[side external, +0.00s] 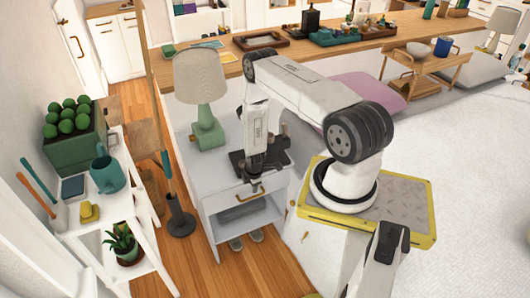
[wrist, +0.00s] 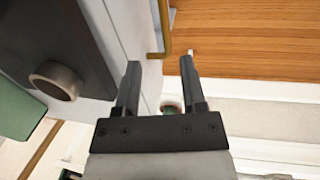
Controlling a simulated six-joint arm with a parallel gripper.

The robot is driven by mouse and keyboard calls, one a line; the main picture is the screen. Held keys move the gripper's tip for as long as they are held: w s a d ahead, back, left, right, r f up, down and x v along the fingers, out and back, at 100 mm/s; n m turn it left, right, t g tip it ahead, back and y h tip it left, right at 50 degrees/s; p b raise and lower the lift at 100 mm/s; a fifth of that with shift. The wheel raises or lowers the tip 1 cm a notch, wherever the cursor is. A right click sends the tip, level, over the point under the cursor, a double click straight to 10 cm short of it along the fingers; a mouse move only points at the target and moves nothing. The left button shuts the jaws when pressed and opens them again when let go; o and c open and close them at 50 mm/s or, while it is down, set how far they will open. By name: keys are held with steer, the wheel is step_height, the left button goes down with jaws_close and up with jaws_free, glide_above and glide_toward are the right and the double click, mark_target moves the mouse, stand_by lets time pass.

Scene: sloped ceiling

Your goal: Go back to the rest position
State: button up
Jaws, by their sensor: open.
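My gripper (side external: 256,168) is at the front edge of the white nightstand (side external: 232,208), near the brass drawer handle (side external: 247,197). In the wrist view my gripper (wrist: 160,62) is open, with its two dark fingers apart and nothing between them. The brass handle (wrist: 164,28) shows just beyond the fingertips there. I cannot tell whether a finger touches the handle or the drawer front.
A green lamp (side external: 207,128) and a dark tray (side external: 238,162) stand on the nightstand. In the wrist view a dark object with a round brownish piece (wrist: 56,80) is at left. A white plant shelf (side external: 118,203) stands at left, with wooden floor between.

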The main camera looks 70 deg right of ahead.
steer(key=shift+r, duration=0.2)
stand_by(0.3)
steer(key=w+a+r+m, duration=0.1)
steer(key=w+a+r, duration=0.25)
steer(key=r, duration=0.35)
steer(key=w+a+r+m, duration=0.2)
steer(key=a+r, duration=0.2)
steer(key=r, duration=0.4)
steer(key=w+a+r+m, duration=0.1)
steer(key=w+a+r, duration=0.2)
steer(key=r, duration=0.4)
steer(key=s+a+r+m, duration=0.2)
steer(key=s+a+r, duration=0.3)
steer(key=a+r, duration=0.2)
steer(key=s+a+r+m+t+y, duration=0.1)
steer(key=s+a+r+m, duration=0.1)
steer(key=s+a+r, duration=0.4)
steer(key=shift+a+r+m+y, duration=0.35)
steer(key=shift+a+r, duration=0.7)
steer(key=shift+r, duration=1.05)
